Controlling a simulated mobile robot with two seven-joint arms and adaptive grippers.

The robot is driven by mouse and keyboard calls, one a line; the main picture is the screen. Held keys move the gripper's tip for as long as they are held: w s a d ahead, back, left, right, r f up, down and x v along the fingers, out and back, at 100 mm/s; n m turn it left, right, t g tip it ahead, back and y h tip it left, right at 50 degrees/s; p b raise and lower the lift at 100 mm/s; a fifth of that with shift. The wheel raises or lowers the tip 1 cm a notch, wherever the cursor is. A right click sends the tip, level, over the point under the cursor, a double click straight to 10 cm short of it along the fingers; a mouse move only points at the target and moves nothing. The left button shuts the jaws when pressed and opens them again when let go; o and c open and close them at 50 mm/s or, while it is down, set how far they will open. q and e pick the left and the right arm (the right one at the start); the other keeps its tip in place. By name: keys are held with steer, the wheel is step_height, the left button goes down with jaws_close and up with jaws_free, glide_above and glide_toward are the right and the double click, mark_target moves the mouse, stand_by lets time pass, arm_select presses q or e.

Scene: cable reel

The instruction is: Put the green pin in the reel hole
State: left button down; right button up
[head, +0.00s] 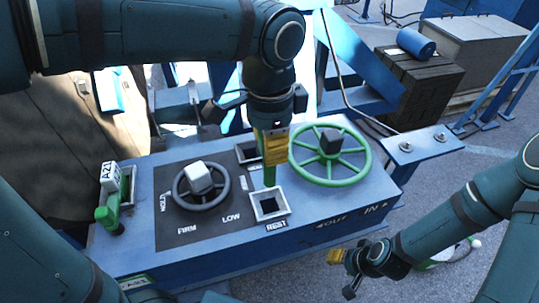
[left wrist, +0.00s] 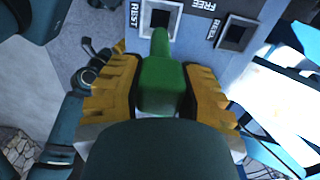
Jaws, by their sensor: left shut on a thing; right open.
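My left gripper (head: 272,148) has its yellow fingers shut on the green pin (head: 270,176), which points down over the blue console. In the left wrist view the pin (left wrist: 162,85) sits between both fingers, its tip overlapping the edge of the square hole marked REST (left wrist: 160,17). I cannot tell whether the tip is inside or above that hole. The REST hole (head: 269,206) lies just in front of the pin in the head view. The hole marked REEL (left wrist: 236,36) is empty; a square hole (head: 246,153) behind the pin is partly hidden. My right gripper (head: 345,271) is open and empty.
The console (head: 130,250) carries a green handwheel (head: 357,172) right of the pin and a dark knob wheel (head: 201,200) to its left. A green lever (head: 108,218) with an A21 tag stands at the far left.

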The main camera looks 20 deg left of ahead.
arm_select(q)
steer(key=shift+r+p, duration=0.35)
steer(key=shift+r, duration=0.5)
steer(key=shift+r+p, duration=2.15)
steer(key=shift+r, duration=0.3)
steer(key=shift+r+p, duration=1.1)
steer(key=shift+r, duration=1.55)
